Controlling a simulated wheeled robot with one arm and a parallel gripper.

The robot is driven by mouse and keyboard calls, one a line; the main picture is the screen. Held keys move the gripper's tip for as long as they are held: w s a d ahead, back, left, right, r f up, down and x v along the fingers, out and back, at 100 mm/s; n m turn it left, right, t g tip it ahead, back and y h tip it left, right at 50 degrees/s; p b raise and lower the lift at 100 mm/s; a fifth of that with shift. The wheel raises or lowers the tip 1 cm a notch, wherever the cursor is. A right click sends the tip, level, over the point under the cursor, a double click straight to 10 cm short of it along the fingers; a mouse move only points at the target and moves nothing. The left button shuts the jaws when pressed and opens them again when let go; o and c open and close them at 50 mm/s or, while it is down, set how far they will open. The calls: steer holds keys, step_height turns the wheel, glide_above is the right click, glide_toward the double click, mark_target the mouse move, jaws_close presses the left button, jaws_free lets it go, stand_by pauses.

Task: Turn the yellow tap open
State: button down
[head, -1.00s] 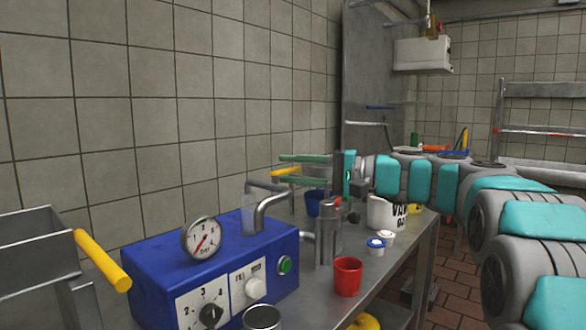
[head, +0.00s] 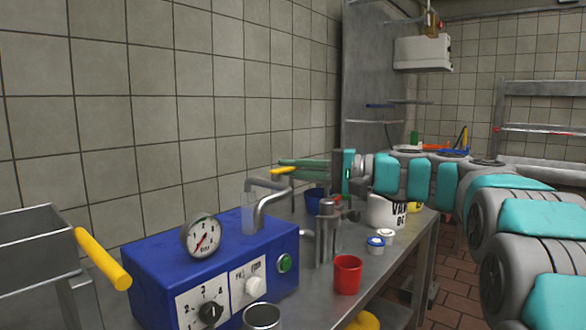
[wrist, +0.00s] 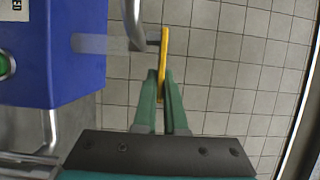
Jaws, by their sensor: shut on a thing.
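The yellow tap (head: 283,170) shows as a short yellow lever beyond the blue machine, by its bent metal pipe (head: 272,204). In the wrist view the yellow lever (wrist: 164,50) runs up and down the picture, its upper end near the pipe. My gripper (head: 284,163) reaches in from the right with its green fingers close together at the lever. In the wrist view my gripper (wrist: 159,74) has the lever's lower part between its fingers and is shut on it. The fingers hide part of the lever in the head view.
The blue machine (head: 245,225) with gauge and dials stands on the metal table. A red cup (head: 347,274), a blue cup (head: 314,201), small lidded pots (head: 376,245) and a white bucket (head: 384,211) stand nearby. A tiled wall (head: 230,100) is behind.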

mark_target(294, 169)
steer(key=shift+s+f+b, duration=0.1)
steer(key=shift+s+b, duration=0.05)
steer(key=shift+b, duration=0.15)
steer(key=s+m+t+h+b, duration=0.1)
steer(key=m+t+h, duration=0.1)
steer(key=t, duration=0.1)
steer(key=s+d+m+t+h+b, duration=0.1)
steer(key=m+t+h, duration=0.2)
steer(key=s+m+t+h+b, duration=0.1)
steer(key=m+t+h+b, duration=0.1)
steer(key=m+t, duration=0.1)
steer(key=shift+d+t+h, duration=0.25)
steer(key=shift+t+h, duration=0.05)
steer(key=shift+t, duration=0.2)
steer(key=shift+s+d+r+m+t+h+p, duration=0.1)
steer(key=shift+s+m+t+h+p, duration=0.3)
steer(key=shift+m+h+p, duration=0.65)
steer(key=shift+s+a+r+m+t+h+p, duration=0.1)
steer(key=shift+s+m+t+h+p, duration=0.4)
steer(key=shift+h, duration=1)
steer(key=shift+s+d+m+t+h+p, duration=0.1)
steer(key=shift+m+t+h+p, duration=0.5)
steer(key=shift+m+h, duration=0.6)
steer(key=shift+h, duration=0.25)
